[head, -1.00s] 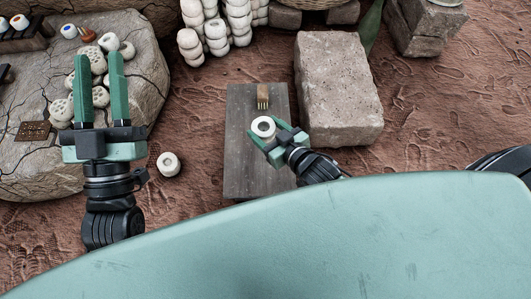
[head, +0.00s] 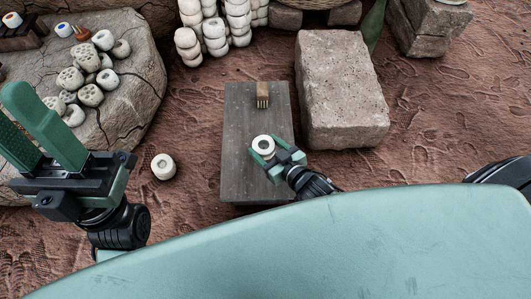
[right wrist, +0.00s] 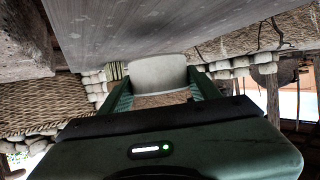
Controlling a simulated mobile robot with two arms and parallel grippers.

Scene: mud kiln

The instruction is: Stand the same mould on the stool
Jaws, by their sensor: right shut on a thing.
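A white round mould (head: 264,143) with a dark hole in its top is held upright between the fingers of my right gripper (head: 263,150). It is over the near half of the grey wooden stool (head: 240,112). In the right wrist view the pale mould (right wrist: 157,72) is between the two green fingers, against the grey stool top (right wrist: 150,28). I cannot tell whether its base touches the stool. My left gripper (head: 14,112) is open and empty at the left, its fingers apart.
A brush (head: 263,94) lies on the far end of the stool. A stone block (head: 341,92) stands close on the right. Another white mould (head: 163,167) is on the ground to the left. A rock (head: 122,105) bears several white pieces. Stacked white pieces (head: 214,32) stand behind.

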